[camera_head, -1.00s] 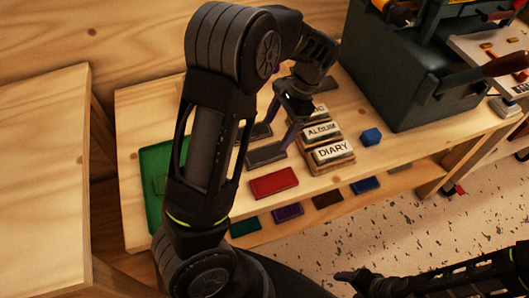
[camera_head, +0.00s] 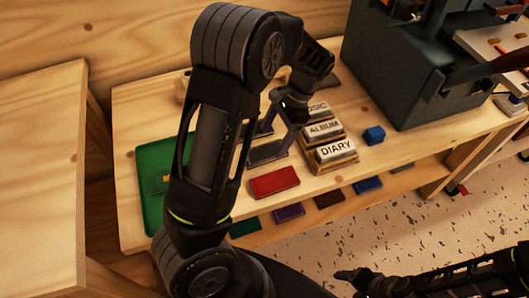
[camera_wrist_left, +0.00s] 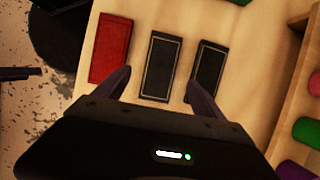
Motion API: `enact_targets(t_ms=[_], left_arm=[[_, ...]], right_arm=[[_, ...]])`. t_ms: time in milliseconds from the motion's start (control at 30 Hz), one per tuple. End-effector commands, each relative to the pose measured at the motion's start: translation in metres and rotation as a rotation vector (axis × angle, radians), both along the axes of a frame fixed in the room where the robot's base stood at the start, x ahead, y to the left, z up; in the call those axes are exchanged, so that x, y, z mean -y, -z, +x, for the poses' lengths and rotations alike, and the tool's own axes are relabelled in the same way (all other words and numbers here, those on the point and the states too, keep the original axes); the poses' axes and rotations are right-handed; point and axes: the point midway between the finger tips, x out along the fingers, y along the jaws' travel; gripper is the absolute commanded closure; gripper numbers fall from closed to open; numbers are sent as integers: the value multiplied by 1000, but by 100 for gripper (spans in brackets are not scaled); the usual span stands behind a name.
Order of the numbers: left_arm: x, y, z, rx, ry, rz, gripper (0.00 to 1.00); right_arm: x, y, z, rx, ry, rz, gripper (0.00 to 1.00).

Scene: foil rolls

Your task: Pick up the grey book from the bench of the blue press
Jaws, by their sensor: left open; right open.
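Two dark grey books lie flat side by side on the wooden bench (camera_head: 150,100). The nearer one (camera_head: 262,153) is beside the red book; it also shows in the left wrist view (camera_wrist_left: 161,66). The farther one (camera_wrist_left: 209,65) is mostly hidden by my arm in the head view. My left gripper (camera_head: 275,140) is open and empty, pointing down over the nearer grey book. In the left wrist view its fingers (camera_wrist_left: 158,88) straddle that book's near end. The dark bluish press (camera_head: 405,85) stands on the bench at right. My right gripper (camera_head: 360,278) is open at bottom.
A red book (camera_head: 274,182) lies at the front edge. A green mat (camera_head: 152,215) lies left. Several coloured books lie on the lower shelf, including a purple one (camera_head: 289,212).

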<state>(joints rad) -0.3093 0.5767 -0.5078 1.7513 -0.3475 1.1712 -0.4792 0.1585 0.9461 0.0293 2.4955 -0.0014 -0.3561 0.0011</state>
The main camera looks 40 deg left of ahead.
Motion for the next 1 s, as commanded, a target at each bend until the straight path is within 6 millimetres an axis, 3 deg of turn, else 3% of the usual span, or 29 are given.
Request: enact_targets(t_ms=[267, 600, 1000], left_arm=[[-2, 5, -2, -1, 0, 1, 20], [-10, 46, -16, -1, -2, -1, 20], [-11, 48, -16, 1, 0, -2, 20]], right_arm=[[0, -2, 0, 0, 0, 0, 34], [0, -8, 0, -1, 0, 0, 34], [0, -8, 0, -1, 0, 0, 34]])
